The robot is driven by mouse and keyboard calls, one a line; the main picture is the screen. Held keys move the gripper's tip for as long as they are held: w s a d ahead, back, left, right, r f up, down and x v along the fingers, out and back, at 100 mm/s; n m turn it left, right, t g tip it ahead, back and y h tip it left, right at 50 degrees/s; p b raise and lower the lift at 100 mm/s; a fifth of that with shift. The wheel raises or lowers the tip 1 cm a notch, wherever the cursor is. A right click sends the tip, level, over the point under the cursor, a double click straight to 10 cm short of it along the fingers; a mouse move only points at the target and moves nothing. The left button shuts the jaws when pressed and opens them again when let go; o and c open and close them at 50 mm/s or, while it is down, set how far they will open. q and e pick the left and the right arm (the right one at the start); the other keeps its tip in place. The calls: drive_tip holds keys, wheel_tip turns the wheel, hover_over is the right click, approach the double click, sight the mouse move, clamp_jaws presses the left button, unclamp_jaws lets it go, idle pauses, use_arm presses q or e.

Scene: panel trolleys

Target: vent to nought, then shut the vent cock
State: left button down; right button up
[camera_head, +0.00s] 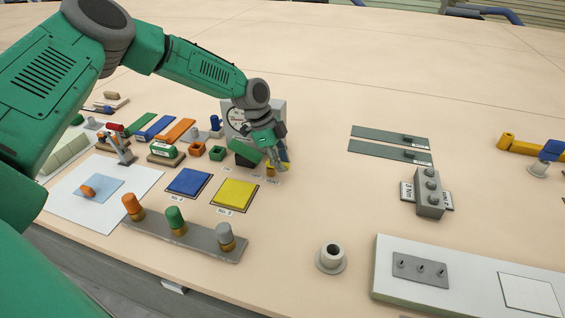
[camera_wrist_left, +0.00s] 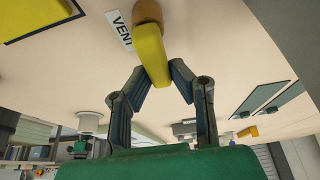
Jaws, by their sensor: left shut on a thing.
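The vent cock shows in the left wrist view as a yellow lever (camera_wrist_left: 152,50) on a brass-coloured body (camera_wrist_left: 148,11), beside a VENT label (camera_wrist_left: 119,30). My left gripper (camera_wrist_left: 158,75) is shut on the lever's end, one finger on each side. In the head view the same gripper (camera_head: 277,164) is low at the vent cock (camera_head: 271,171) and covers much of it, so the lever's angle is hard to tell. A grey gauge box (camera_head: 274,107) with a round dial (camera_head: 236,118) stands just behind; my wrist partly hides the dial, and its needle is too small to read. My right gripper is out of view.
A blue pad (camera_head: 188,182) and a yellow pad (camera_head: 236,194) lie in front. Blocks and a red-handled clamp (camera_head: 120,145) stand left. The table right of the gripper is clear up to grey strips (camera_head: 385,137).

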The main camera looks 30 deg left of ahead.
use_arm(q)
drive_tip(key=shift+s+a+f, duration=0.1)
drive_tip(key=shift+a+f, duration=0.05)
drive_tip(key=shift+f, duration=0.05)
drive_tip(key=c, duration=1.7)
unclamp_jaws()
drive_tip(key=shift+a, duration=0.1)
drive_tip(key=shift+a+r, duration=0.1)
drive_tip(key=shift+r, duration=0.25)
drive_tip(key=shift+v, duration=5.5)
